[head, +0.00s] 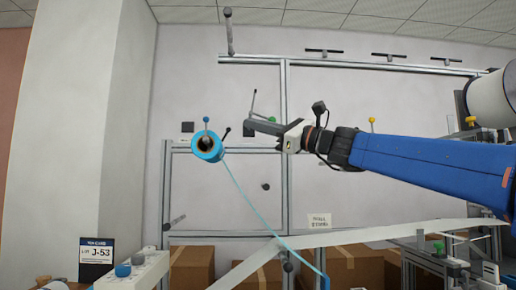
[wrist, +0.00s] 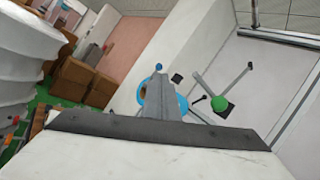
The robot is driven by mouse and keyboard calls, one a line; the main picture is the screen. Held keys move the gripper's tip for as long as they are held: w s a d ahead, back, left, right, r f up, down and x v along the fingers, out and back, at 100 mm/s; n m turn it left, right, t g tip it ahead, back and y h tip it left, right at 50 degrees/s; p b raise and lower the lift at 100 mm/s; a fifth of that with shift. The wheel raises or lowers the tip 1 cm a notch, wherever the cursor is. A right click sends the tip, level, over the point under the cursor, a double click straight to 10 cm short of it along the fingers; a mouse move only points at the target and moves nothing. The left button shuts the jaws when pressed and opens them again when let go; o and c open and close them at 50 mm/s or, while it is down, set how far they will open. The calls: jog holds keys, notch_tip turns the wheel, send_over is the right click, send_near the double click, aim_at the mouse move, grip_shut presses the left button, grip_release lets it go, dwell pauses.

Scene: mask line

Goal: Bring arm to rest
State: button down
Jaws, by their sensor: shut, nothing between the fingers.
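My gripper (head: 254,121) is raised in the middle of the head view, pointing left from the blue arm (head: 430,165), which is mine. Its fingers are shut with nothing between them. In the wrist view the shut fingers (wrist: 160,80) stick up in the middle. A blue reel (head: 207,146) with a dark centre is left of the fingertips and apart from them in the head picture. In the wrist view the reel (wrist: 143,93) is partly hidden behind the fingers.
A light blue strand (head: 252,200) runs from the reel down to the right. A metal frame (head: 285,150) stands behind my gripper. Cardboard boxes (head: 190,268) are low at the back. A green knob (wrist: 219,103) shows right of the fingers.

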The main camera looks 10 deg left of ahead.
jog(key=s+d+f+n+h, duration=0.35)
jog(key=d+f, duration=0.25)
jog(key=f, duration=0.6)
jog(key=s+d+f+n+h, duration=0.2)
jog(key=s+d+f+h, duration=0.2)
jog(key=d+f, duration=0.55)
jog(key=s+d+f+n+h, duration=0.3)
jog(key=d+f+h, duration=0.1)
jog(key=f, duration=1)
jog(key=s+d+f+n+h, duration=0.2)
jog(key=s+d+f, duration=0.4)
jog(key=f, duration=0.4)
jog(key=s+d+f+n+g+h, duration=0.1)
jog(key=s+d+f+h, duration=0.3)
jog(key=d+f, duration=0.5)
jog(key=s+d+f+n+h, duration=0.3)
jog(key=s+d+f, duration=0.4)
jog(key=f, duration=0.4)
jog(key=shift+s+d+n+g, duration=0.25)
jog(key=shift+s+n, duration=0.3)
jog(key=shift+s, duration=0.35)
